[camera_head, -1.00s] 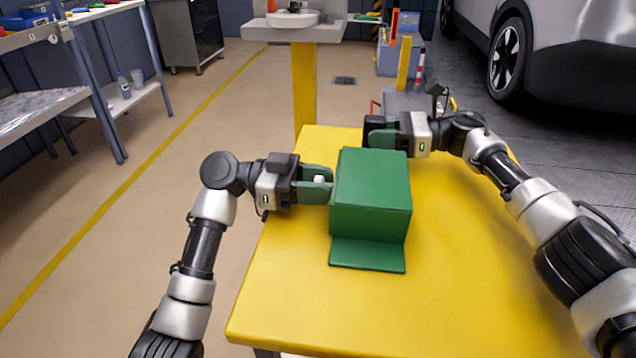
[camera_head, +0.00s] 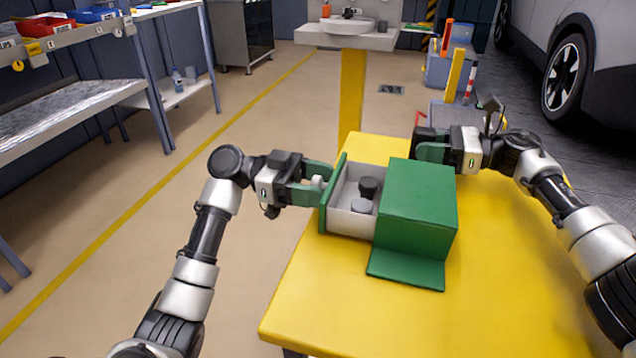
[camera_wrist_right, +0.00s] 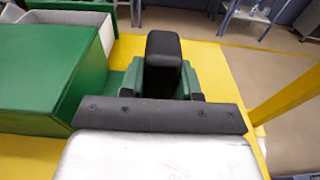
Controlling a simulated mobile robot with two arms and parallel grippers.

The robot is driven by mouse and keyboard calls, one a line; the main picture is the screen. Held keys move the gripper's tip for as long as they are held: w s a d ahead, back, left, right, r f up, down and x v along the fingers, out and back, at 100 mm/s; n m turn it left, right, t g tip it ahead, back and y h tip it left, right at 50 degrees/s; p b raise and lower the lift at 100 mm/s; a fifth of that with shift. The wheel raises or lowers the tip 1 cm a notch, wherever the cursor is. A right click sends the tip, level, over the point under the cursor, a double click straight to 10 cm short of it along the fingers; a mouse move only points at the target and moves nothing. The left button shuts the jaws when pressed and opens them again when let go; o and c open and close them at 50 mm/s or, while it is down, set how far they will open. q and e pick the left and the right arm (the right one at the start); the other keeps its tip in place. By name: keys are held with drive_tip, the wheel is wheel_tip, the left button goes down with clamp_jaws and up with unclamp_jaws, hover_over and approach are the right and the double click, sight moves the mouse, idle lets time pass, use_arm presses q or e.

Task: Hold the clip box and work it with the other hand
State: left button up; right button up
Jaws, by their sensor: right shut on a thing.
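The green clip box (camera_head: 418,205) stands on the yellow table, with a flat green flap at its front. Its pale drawer (camera_head: 350,221) is pulled out to the left and holds dark grey and black round pieces (camera_head: 366,190). My left gripper (camera_head: 318,184) is shut on the white knob of the drawer's green front (camera_head: 334,196). My right gripper (camera_head: 430,148) is at the box's back right side, shut on a black grip block, which shows between its green fingers in the right wrist view (camera_wrist_right: 163,62). How the block joins the box is hidden.
The yellow table (camera_head: 340,290) is clear in front of the box. A shelf rack (camera_head: 75,95) stands at the left, a sink (camera_head: 345,35) at the back and a car (camera_head: 590,70) at the right. A yellow post (camera_head: 352,90) rises behind the table.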

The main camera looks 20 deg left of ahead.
use_arm(q)
drive_tip(key=a, duration=1.2)
idle(0.5)
use_arm(e)
drive_tip(key=o, duration=0.9)
drive_tip(key=shift+d, duration=0.1)
